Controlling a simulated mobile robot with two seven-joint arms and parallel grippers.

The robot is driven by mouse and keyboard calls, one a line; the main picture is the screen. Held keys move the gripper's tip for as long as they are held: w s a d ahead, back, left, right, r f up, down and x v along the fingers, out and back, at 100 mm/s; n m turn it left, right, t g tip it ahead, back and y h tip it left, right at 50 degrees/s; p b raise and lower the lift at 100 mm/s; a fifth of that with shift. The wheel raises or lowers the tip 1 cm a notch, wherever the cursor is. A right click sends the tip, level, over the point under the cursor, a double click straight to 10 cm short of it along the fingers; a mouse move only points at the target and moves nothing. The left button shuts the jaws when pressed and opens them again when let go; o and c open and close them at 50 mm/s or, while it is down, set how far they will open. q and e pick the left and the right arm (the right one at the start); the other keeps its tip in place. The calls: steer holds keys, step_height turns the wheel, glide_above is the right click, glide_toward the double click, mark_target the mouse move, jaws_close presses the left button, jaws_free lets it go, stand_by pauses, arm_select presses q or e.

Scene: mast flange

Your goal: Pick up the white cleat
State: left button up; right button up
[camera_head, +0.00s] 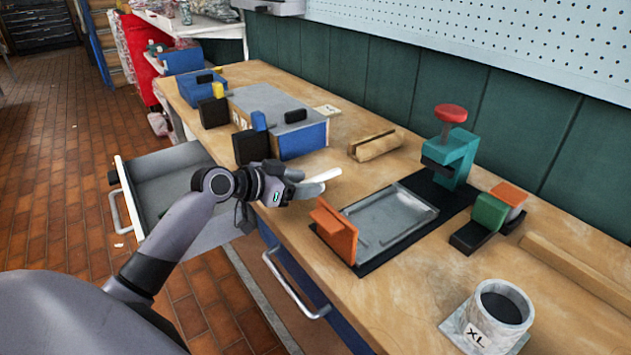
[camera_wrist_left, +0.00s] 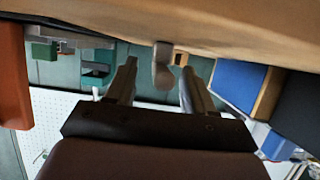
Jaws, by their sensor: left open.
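The white cleat (camera_head: 326,174) is a small pale piece at the near edge of the wooden workbench, just beyond my left gripper in the head view. In the left wrist view the cleat (camera_wrist_left: 162,68) shows at the bench edge, between the two finger lines, with a gap on each side. My left gripper (camera_head: 307,182) reaches in from the left, low over the bench edge, open and empty. Its spread fingers also show in the left wrist view (camera_wrist_left: 158,78). The fingers partly hide the cleat in the head view. My right gripper is not in view.
A metal tray (camera_head: 415,207) with an orange block (camera_head: 336,231) stands right of the gripper. A blue-sided box (camera_head: 305,140) and a wooden block (camera_head: 376,146) are behind it. An open drawer (camera_head: 118,195) juts out below left. An XL cup (camera_head: 486,333) stands front right.

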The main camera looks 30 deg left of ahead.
arm_select(q)
steer(key=shift+x, duration=1.15)
jaws_close()
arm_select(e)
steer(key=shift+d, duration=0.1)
